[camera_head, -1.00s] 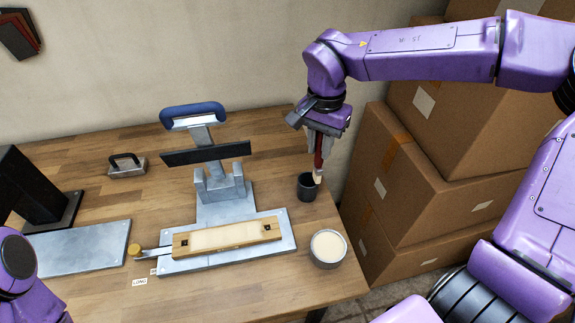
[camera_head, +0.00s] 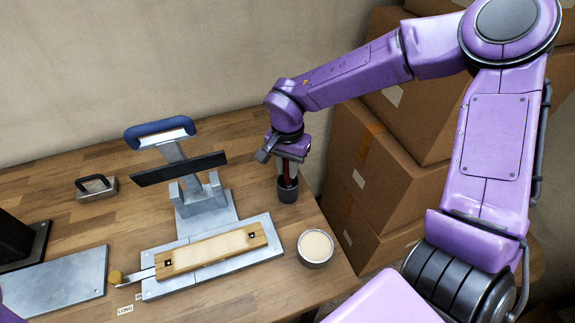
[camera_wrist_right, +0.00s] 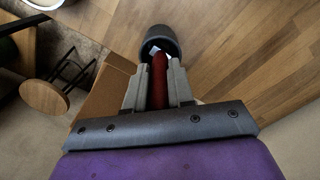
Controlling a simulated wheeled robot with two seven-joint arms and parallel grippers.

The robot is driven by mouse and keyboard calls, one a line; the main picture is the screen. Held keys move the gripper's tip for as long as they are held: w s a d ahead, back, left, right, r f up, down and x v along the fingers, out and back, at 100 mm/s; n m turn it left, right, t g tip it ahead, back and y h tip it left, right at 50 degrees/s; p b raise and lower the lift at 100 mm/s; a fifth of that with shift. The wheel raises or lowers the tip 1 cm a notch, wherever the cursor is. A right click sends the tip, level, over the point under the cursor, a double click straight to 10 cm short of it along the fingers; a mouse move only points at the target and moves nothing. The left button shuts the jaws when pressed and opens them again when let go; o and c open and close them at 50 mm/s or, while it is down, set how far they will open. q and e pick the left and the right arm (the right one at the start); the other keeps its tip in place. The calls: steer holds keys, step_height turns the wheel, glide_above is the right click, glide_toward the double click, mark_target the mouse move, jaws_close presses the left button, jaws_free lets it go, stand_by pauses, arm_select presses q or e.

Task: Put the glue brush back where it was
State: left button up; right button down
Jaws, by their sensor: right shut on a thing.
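My right gripper (camera_head: 287,174) is shut on the red handle of the glue brush (camera_head: 288,182), over the dark cup at the back right of the table. The right wrist view shows the red brush handle (camera_wrist_right: 159,82) between the two fingers (camera_wrist_right: 158,88), pointing into the dark cup (camera_wrist_right: 160,40). The brush's lower end is inside the cup (camera_head: 288,194), with a small pale part showing in the wrist view. Whether it touches the bottom is hidden. My left gripper is not in view.
A bowl of pale glue (camera_head: 315,248) stands in front of the cup. A metal press (camera_head: 200,205) with a blue handle holds a wooden strip (camera_head: 210,249) to the left. Stacked cardboard boxes (camera_head: 375,190) stand close on the right. Bare table lies behind the press.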

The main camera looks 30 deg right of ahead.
steer(key=shift+f, duration=0.1)
steer(key=c, duration=1)
jaws_free()
steer(key=shift+f, duration=0.1)
step_height(320, 180, up, 12)
steer(key=shift+r, duration=0.25)
